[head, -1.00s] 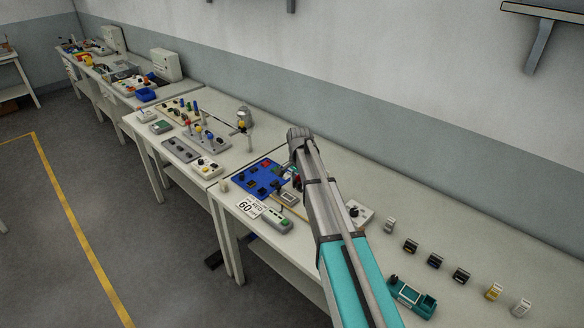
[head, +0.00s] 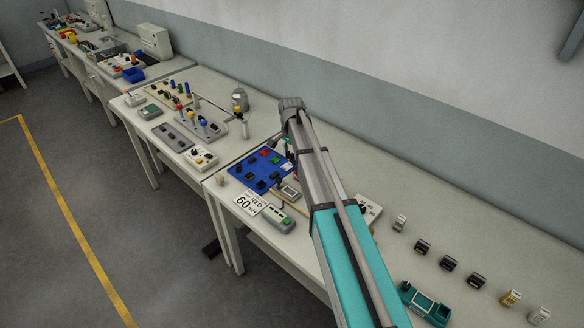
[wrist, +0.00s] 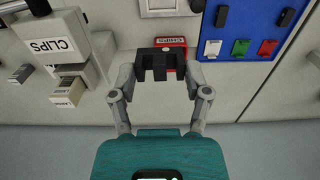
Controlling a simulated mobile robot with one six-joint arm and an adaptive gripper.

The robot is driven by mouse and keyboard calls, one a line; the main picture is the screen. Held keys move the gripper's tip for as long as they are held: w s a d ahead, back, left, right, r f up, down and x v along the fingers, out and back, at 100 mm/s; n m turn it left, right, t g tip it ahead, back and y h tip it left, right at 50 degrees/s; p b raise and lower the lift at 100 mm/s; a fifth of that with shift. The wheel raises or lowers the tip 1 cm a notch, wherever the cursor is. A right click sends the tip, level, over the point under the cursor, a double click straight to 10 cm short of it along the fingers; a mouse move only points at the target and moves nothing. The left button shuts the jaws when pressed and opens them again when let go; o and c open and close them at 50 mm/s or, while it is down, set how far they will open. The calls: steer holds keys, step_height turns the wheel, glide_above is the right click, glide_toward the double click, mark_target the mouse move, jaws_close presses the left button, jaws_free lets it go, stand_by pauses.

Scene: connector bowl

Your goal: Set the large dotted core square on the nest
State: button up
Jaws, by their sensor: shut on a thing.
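My gripper (wrist: 160,72) is shut on a black E-shaped block (wrist: 158,56), seen between the two grey fingers in the wrist view. It looks like a core; I see no dots on the side that shows. A teal fixture with a recess (head: 425,303) lies at the near right of the bench in the head view. I cannot tell whether it is the nest. In the head view my arm hides most of the gripper and what it holds.
A blue board (head: 262,170) with coloured blocks lies left of my arm. A red box marked CHIPS (wrist: 171,42) is just beyond the held block. A box marked CLIPS (wrist: 60,38) stands to the left. Several small blocks (head: 449,263) line the bench at right.

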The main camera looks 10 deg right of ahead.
steer(key=shift+d, duration=0.25)
steer(key=shift+f, duration=0.1)
steer(key=shift+f+b, duration=0.25)
steer(key=shift+b, duration=0.15)
step_height(320, 180, down, 8)
steer(key=a+b, duration=0.1)
steer(key=b, duration=0.6)
steer(key=shift+a+b, duration=0.15)
steer(key=shift+b, duration=0.2)
steer(key=shift+r, duration=0.15)
steer(key=shift+f+b, duration=0.3)
steer(key=shift+f, duration=0.05)
steer(key=shift+f+b, duration=3.9)
steer(key=shift+b, duration=0.05)
steer(key=shift+f, duration=0.1)
